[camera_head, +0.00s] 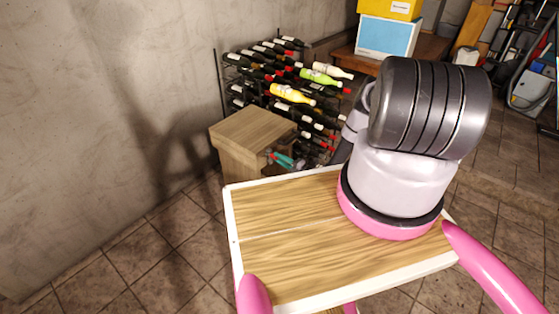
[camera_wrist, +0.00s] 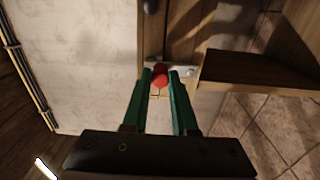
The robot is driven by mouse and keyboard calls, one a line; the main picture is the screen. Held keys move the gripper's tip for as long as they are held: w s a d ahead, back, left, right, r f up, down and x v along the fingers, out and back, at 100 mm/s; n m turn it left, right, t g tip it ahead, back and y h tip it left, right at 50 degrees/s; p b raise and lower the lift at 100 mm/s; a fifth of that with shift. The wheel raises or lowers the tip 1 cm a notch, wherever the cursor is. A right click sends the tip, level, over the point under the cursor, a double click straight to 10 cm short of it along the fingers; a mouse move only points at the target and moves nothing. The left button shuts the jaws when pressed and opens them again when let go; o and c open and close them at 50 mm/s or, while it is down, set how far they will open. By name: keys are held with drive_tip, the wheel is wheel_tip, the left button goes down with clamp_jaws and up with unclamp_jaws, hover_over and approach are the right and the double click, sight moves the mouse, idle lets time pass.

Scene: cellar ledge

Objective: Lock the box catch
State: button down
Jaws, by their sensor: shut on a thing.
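My gripper (camera_wrist: 162,80) has green fingers, closed on either side of a red knob (camera_wrist: 160,75) in the wrist view. The knob sits at a grey metal catch plate (camera_wrist: 184,71) on a wooden box. The box's wooden panel (camera_wrist: 188,30) is behind the plate. In the head view the wooden box (camera_head: 252,128) stands by the wall, and my gripper (camera_head: 284,160) shows as small teal fingers at its right side. My arm hides part of that area, and the catch is too small there to tell its position.
A rack of wine bottles (camera_head: 290,80) stands close behind and right of the box. A concrete wall (camera_head: 100,90) is at the left. Blue and yellow boxes (camera_head: 386,38) sit on a table at the back. The tiled floor (camera_head: 120,255) at the left is clear.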

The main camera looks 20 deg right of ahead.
drive_tip(key=shift+d, duration=0.1)
drive_tip(key=c, duration=0.7)
unclamp_jaws()
drive_tip(key=v, duration=1)
drive_tip(key=shift+s+d, duration=0.2)
drive_tip(key=shift+s, duration=0.15)
